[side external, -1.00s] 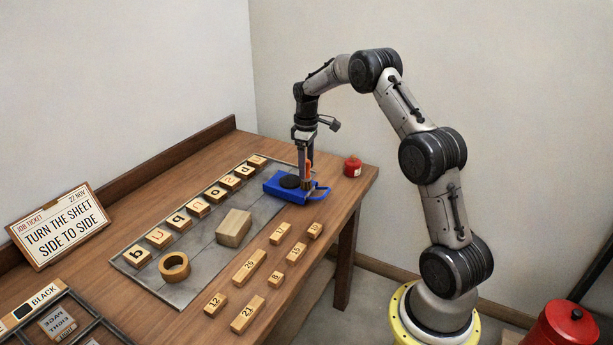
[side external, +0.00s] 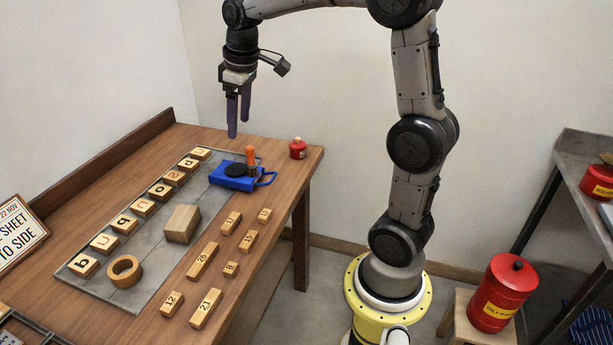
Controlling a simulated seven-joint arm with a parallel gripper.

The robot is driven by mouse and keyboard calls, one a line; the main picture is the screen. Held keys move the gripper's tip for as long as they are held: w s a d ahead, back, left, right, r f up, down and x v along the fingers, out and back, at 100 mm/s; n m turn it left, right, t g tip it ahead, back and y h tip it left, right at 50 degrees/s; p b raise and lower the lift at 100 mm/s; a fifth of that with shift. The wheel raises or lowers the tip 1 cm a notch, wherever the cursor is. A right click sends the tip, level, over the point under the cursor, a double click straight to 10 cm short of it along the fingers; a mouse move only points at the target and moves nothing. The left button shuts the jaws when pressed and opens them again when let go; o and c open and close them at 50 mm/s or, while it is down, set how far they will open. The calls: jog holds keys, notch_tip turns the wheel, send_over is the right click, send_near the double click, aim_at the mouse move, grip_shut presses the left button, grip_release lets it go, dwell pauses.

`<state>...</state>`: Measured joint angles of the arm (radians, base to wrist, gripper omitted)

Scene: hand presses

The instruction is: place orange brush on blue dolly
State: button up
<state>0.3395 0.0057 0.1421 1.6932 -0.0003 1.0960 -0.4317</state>
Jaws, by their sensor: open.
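The orange brush (side external: 250,155) stands upright on the blue dolly (side external: 228,182), at its right end beside a round black pad (side external: 236,170). The lower part of the brush is dark and rests on or against the dolly; its exact seat is too small to tell. The dolly lies at the far right end of the grey slab and has a blue loop handle (side external: 268,178) on its right. My gripper (side external: 238,135) is open and empty, pointing down above and slightly left of the brush, apart from it.
Lettered wooden blocks (side external: 142,208) line the grey slab (side external: 150,262). A wooden block (side external: 182,223) and a wooden ring (side external: 125,270) also sit there. Several numbered blocks (side external: 202,260) lie on the bare table in front. A small red can (side external: 297,149) stands right of the dolly.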

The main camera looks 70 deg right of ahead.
jog(key=s+a+f+t, duration=0.1)
jog(key=s+a, duration=0.5)
jog(key=s, duration=0.4)
jog(key=s+a+f+m+t, duration=0.1)
jog(key=s+a+t, duration=0.1)
jog(key=s+a, duration=0.5)
jog(key=s, duration=0.3)
jog(key=shift+s+f+y, duration=0.15)
jog(key=shift+f+y, duration=0.15)
jog(key=shift+y, duration=0.1)
